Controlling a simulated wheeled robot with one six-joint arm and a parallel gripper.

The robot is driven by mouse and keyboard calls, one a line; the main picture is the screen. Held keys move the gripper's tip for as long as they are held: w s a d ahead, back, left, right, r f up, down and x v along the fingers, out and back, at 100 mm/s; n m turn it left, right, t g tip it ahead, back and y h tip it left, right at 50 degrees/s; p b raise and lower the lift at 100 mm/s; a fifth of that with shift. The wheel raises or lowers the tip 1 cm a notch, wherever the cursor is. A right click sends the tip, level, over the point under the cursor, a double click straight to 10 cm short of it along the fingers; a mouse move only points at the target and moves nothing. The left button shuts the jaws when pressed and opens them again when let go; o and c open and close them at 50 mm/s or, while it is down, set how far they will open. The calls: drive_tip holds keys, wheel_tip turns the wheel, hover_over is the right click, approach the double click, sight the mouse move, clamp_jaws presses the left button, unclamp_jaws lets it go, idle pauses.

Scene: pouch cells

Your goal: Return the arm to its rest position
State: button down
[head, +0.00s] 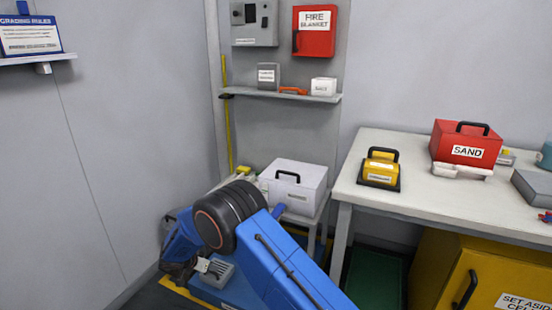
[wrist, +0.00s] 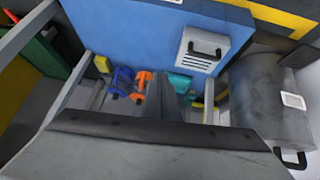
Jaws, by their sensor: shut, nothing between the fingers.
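My blue arm (head: 285,260) reaches from the bottom of the head view up to a large black joint, then bends down to the left. My gripper (head: 178,272) hangs low at the left end of it, in front of the wall and partly hidden by the arm. In the wrist view the grey fingers of my gripper (wrist: 172,92) are together with nothing held. They point at a blue surface where an orange tool (wrist: 140,85), a blue tool (wrist: 122,82) and a teal item (wrist: 181,84) lie.
A grey vented box (wrist: 203,50) and a large grey drum (wrist: 265,105) are close by in the wrist view. A white box (head: 294,185) stands behind my arm. A white bench (head: 400,200) stands right, above a yellow cabinet (head: 480,275).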

drive_tip(key=d+r+g, duration=0.2)
drive_tip(key=d+r, duration=1.8)
drive_tip(key=r, duration=0.2)
drive_tip(key=s+d+r+n+y, duration=0.1)
drive_tip(key=s+d+r, duration=0.3)
drive_tip(key=d+r, duration=0.35)
drive_tip(key=s+d+r, duration=0.3)
drive_tip(key=d+r, duration=0.3)
drive_tip(key=d, duration=0.3)
drive_tip(key=s+d+r+n+y, duration=0.1)
drive_tip(key=s+d+r, duration=0.3)
drive_tip(key=s+d, duration=0.45)
drive_tip(key=s+d+r+n+y, duration=0.1)
drive_tip(key=s+d+r, duration=0.3)
drive_tip(key=s+d, duration=0.4)
drive_tip(key=s+d+f, duration=0.1)
drive_tip(key=s, duration=0.9)
drive_tip(key=s+d+f+n+y, duration=0.1)
drive_tip(key=s+d, duration=0.1)
drive_tip(key=s, duration=0.8)
drive_tip(key=shift+d+n+t, duration=0.2)
drive_tip(key=shift+n+t, duration=0.1)
drive_tip(key=shift+t, duration=0.1)
drive_tip(key=shift+f, duration=0.1)
